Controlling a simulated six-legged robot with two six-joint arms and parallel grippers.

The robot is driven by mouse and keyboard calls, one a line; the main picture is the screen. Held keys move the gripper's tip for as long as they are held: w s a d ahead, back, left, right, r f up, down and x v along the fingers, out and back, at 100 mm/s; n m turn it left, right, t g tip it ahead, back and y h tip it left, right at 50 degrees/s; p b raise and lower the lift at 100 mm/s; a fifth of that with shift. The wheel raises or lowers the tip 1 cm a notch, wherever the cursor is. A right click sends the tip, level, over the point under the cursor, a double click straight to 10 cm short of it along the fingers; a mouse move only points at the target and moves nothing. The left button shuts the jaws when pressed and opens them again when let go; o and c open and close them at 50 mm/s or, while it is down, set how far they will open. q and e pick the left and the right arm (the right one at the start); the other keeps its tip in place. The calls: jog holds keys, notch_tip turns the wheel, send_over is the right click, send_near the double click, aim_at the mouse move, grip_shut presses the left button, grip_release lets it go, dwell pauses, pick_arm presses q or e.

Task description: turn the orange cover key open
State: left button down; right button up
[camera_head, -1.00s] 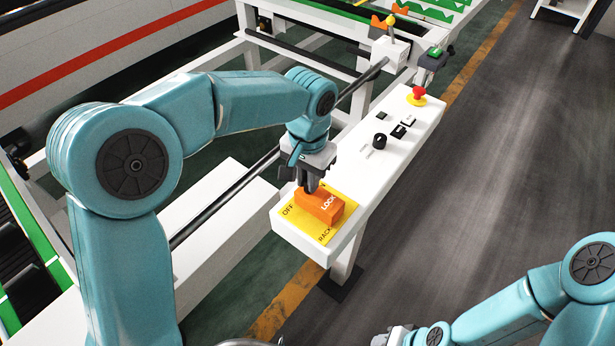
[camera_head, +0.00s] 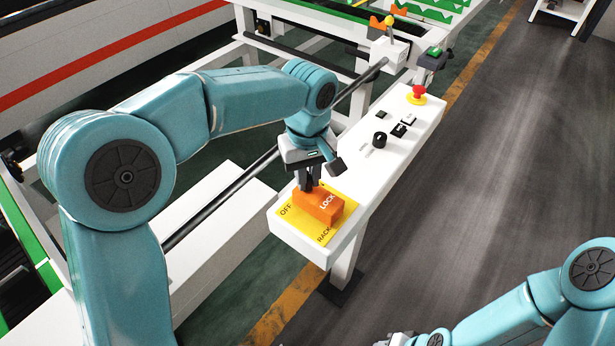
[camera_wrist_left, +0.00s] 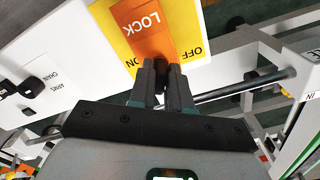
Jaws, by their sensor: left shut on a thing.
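The orange cover key (camera_head: 318,206), marked LOCK, sits on a yellow plate (camera_head: 318,234) at the near end of the white control panel. My left gripper (camera_head: 309,188) reaches down from above and is shut at the key's far left end. In the left wrist view the fingers (camera_wrist_left: 162,82) close on a dark part at the end of the orange key (camera_wrist_left: 150,30).
The white panel (camera_head: 408,150) also holds a black knob (camera_head: 380,140), small switches and a red emergency button (camera_head: 416,93). A dark rail (camera_head: 225,195) runs along the panel's left side. The grey floor to the right is clear.

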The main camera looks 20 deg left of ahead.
pick_arm(q)
jog(key=n+b, duration=0.1)
jog(key=n, duration=0.5)
jog(key=shift+w+a+f, duration=0.1)
jog(key=shift+f, duration=0.05)
jog(key=shift+n, duration=0.4)
jog(key=c, duration=1.1)
grip_release()
jog(key=shift+c, duration=0.2)
jog(key=shift+w+a, duration=0.1)
jog(key=shift+a, duration=0.1)
jog(key=shift+d+r, duration=0.25)
notch_tip(320, 180, up, 16)
jog(key=p, duration=0.2)
jog(key=shift+a, duration=0.15)
jog(key=shift+a+f, duration=0.1)
jog(key=shift+f, duration=0.05)
